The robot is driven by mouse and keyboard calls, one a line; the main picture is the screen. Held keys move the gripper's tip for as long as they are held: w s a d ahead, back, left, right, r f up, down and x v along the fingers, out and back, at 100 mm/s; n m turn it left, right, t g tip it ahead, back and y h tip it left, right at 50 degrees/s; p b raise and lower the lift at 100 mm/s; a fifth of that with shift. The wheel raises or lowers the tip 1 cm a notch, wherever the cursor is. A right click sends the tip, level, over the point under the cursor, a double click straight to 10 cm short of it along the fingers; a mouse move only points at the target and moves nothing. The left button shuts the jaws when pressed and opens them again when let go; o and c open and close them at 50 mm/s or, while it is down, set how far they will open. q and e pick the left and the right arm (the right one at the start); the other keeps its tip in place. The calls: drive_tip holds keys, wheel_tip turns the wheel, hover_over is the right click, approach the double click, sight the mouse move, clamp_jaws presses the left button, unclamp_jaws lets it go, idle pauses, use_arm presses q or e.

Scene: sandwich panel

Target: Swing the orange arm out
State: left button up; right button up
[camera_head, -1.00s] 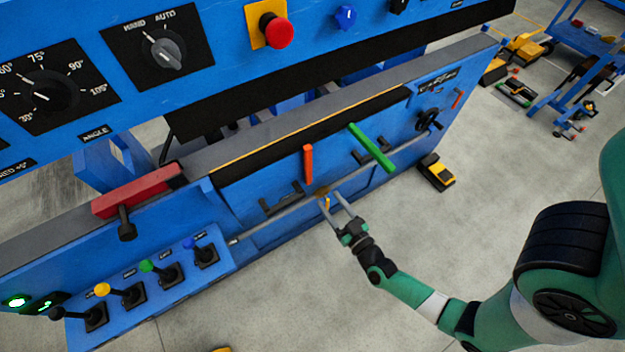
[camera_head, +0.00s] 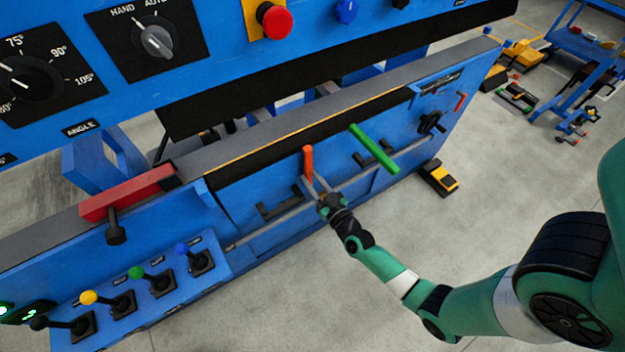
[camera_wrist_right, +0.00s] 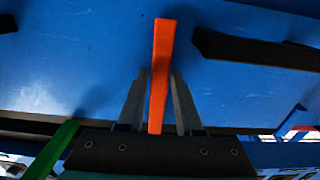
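The orange arm (camera_head: 308,160) is a short bar standing out from the blue machine front, left of the longer green arm (camera_head: 373,149). My right gripper (camera_head: 311,181) is at the lower part of the orange arm. In the right wrist view the orange arm (camera_wrist_right: 161,60) runs between the two fingers of the gripper (camera_wrist_right: 159,78). A narrow gap shows on each side of it, so the fingers look open around it. The green arm's edge (camera_wrist_right: 52,150) shows at lower left there. My left gripper is out of view.
Dark brackets (camera_head: 279,203) and a long grey rod (camera_head: 270,228) lie along the panel near the gripper. A red block (camera_head: 128,192) and several ball-topped levers (camera_head: 157,282) are at left.

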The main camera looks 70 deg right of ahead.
clamp_jaws()
idle(1.1)
